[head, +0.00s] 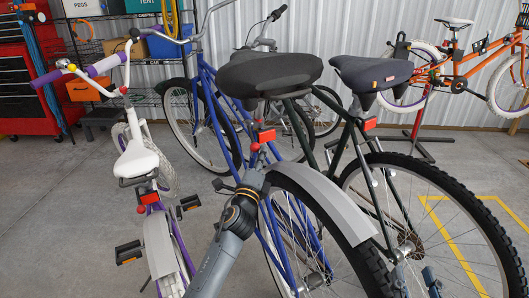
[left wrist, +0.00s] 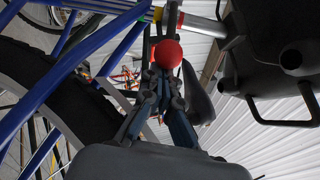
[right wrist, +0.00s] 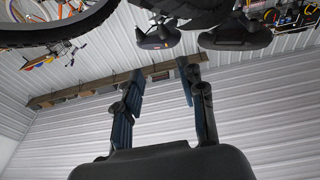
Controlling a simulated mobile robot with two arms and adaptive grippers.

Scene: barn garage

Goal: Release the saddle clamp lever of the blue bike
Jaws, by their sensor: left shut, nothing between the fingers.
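The blue bike (head: 213,100) stands in the middle of the head view, its wide black saddle (head: 270,72) on top. The red ball end of its saddle clamp lever (head: 255,147) shows just below the saddle, near the red reflector. In the left wrist view the lever's red ball (left wrist: 168,53) is large, just beyond my fingertips. My left gripper (head: 262,166) is shut and empty right below the ball; whether it touches the ball I cannot tell. It also shows in the left wrist view (left wrist: 160,76). My right gripper (right wrist: 162,77) is open and empty, low at the right.
A dark green bike with a black saddle (head: 372,73) stands close to the right of the blue bike. A small white and purple bike (head: 137,160) is at the left. An orange bike (head: 465,62) hangs on a stand behind. The blue bike's rear mudguard (head: 325,203) lies beside my left arm.

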